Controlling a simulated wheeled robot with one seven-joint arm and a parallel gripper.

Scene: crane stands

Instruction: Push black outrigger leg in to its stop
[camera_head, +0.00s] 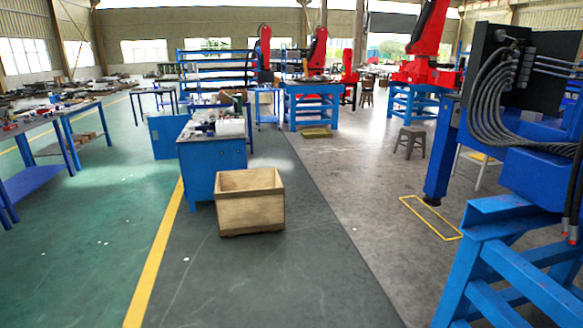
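I cannot make out a black outrigger leg for certain. At the right, a large blue crane stand (520,275) with slanted legs is cut off by the picture edge. A blue upright post (442,150) beside it ends in a small dark foot (432,201) close to the floor. A black panel (545,75) with a bundle of grey hoses (487,100) is above the stand. My gripper and arm are not in view.
A wooden crate (250,205) stands on the floor before a blue cabinet (212,170). Blue tables (40,185) line the left. A grey stool (410,142) and red cranes on blue stands (312,100) are farther back. The floor in front is clear.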

